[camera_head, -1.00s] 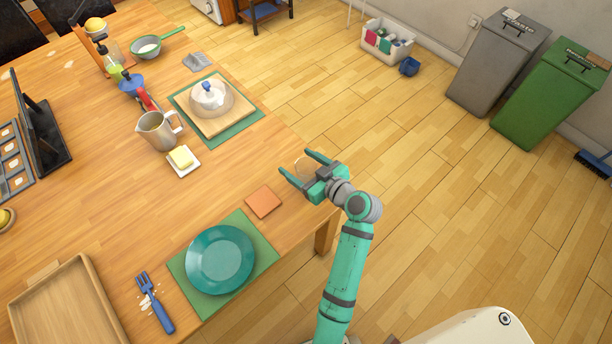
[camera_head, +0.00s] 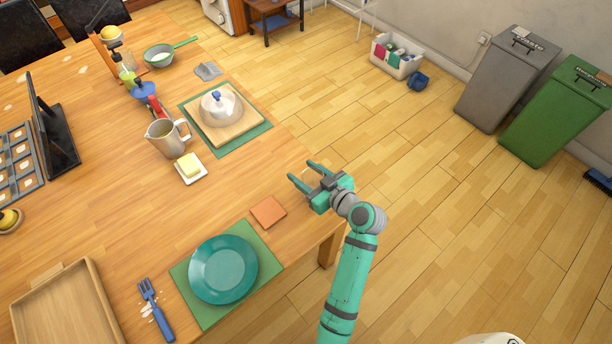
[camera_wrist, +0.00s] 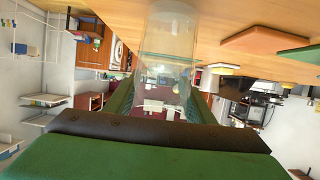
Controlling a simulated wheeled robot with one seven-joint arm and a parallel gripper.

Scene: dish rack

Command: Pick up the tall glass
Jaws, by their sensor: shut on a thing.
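The tall glass (camera_wrist: 168,55) is clear and see-through. In the wrist view it stands between the two fingers of my gripper (camera_wrist: 160,100), and the jaws are shut on it. In the head view my gripper (camera_head: 304,170) is at the table's right edge, with its fingers pointing up and left. The glass is too faint there to make out well. The wrist view shows the wooden table at one end of the glass; I cannot tell whether the glass touches it.
An orange coaster (camera_head: 268,212) and a teal plate (camera_head: 223,269) on a green mat lie near my gripper. A metal pitcher (camera_head: 166,140), a butter dish (camera_head: 190,167) and a domed board (camera_head: 221,108) stand further left.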

